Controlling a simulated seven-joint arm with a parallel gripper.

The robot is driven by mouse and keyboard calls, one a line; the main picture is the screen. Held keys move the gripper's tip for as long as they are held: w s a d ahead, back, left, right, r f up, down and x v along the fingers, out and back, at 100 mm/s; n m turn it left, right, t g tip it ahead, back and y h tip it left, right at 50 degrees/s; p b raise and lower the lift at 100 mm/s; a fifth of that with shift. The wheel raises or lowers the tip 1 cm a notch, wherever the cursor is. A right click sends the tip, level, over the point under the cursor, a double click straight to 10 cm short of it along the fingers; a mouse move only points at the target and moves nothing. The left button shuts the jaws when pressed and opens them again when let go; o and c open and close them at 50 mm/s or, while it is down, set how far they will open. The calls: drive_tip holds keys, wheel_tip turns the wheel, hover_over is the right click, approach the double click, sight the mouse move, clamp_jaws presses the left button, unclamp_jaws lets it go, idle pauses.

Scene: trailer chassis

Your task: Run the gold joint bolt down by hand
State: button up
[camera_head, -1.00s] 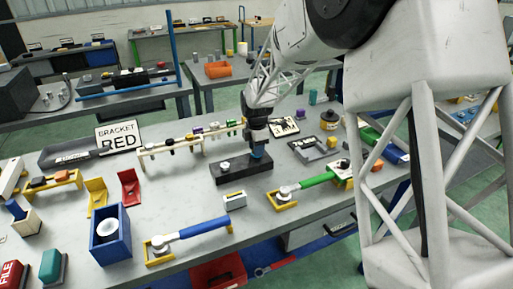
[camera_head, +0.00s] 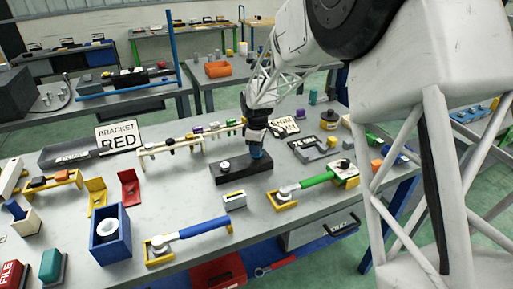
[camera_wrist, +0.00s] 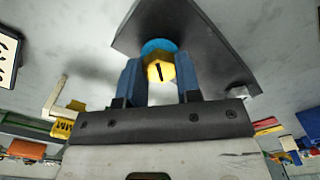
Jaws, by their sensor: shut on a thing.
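The gold joint bolt (camera_wrist: 160,70) shows in the wrist view as a hex head with a dark line across it. It sits over a blue round part (camera_wrist: 158,46) at the dark block (camera_wrist: 205,40). My gripper (camera_wrist: 159,64) has its two blue fingers on either side of the gold head, shut on it. In the head view my gripper (camera_head: 257,150) points down at the right end of the dark block (camera_head: 230,179), and the bolt is hidden there. How far the bolt is threaded in cannot be seen.
A silver bolt (camera_head: 224,166) stands on the block's left end. A green-handled wrench (camera_head: 315,181), a blue-handled wrench (camera_head: 204,229) and a small white box (camera_head: 235,200) lie nearby. A rack (camera_head: 187,139) stands behind left. Bare grey tabletop lies left of the block.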

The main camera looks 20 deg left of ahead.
drive_tip(key=m, duration=0.4)
drive_tip(key=shift+r+m, duration=0.2)
drive_tip(key=shift+m, duration=0.1)
drive_tip(key=m, duration=1)
drive_tip(key=shift+r+m, duration=0.1)
drive_tip(key=shift+m, duration=0.3)
drive_tip(key=m, duration=0.4)
drive_tip(key=shift+m, duration=0.3)
drive_tip(key=m, duration=0.4)
drive_tip(key=shift+w+m, duration=0.1)
drive_tip(key=shift+m, duration=0.2)
drive_tip(key=m, duration=1)
drive_tip(key=shift+m, duration=2.7)
